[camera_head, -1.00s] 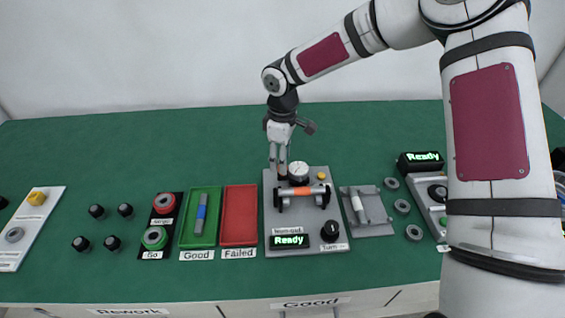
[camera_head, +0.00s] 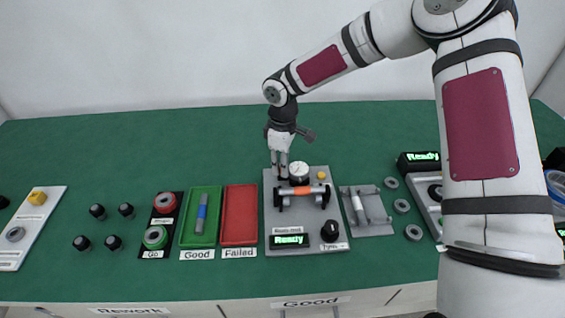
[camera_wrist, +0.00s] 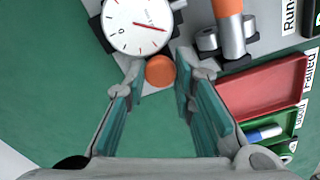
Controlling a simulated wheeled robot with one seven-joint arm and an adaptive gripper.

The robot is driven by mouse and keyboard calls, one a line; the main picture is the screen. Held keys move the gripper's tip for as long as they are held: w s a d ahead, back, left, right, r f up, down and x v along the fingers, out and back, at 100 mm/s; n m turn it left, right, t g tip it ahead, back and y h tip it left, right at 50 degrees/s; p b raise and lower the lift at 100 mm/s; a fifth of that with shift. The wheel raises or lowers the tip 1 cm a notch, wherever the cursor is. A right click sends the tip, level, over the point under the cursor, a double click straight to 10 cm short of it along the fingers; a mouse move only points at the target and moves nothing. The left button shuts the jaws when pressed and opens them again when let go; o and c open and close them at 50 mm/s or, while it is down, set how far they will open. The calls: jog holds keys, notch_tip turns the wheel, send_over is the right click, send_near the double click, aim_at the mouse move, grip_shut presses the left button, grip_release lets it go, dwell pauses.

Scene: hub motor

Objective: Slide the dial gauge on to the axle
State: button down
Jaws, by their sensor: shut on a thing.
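The dial gauge (camera_head: 299,173) has a white round face and stands at the back of the grey fixture plate (camera_head: 272,224). In the wrist view its face (camera_wrist: 137,25) lies just beyond the fingertips. My gripper (camera_head: 281,177) is at the gauge's left side. Its fingertips (camera_wrist: 160,78) are shut on an orange round part (camera_wrist: 160,71) beside the face, apparently part of the gauge. The axle (camera_head: 300,191), orange in the middle with grey ends, lies across black supports in front of the gauge. The wrist view shows one axle end (camera_wrist: 234,38). The gauge appears beside the axle.
A green tray (camera_head: 184,236) holding a grey-blue part and a red tray (camera_head: 239,215) are left of the plate. A yellow button (camera_head: 321,175) and a black knob (camera_head: 330,231) are on the plate. Another grey fixture (camera_head: 367,212) and several rings are to the right.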

jog(key=shift+s+r+p, duration=0.1)
jog(key=shift+s+p, duration=0.3)
jog(key=shift+s, duration=0.75)
jog(key=c, duration=1.3)
grip_release()
jog(key=shift+s, duration=0.1)
jog(key=shift+c, duration=0.2)
jog(key=shift+r, duration=0.1)
notch_tip(320, 180, up, 12)
jog(key=shift+f, duration=0.2)
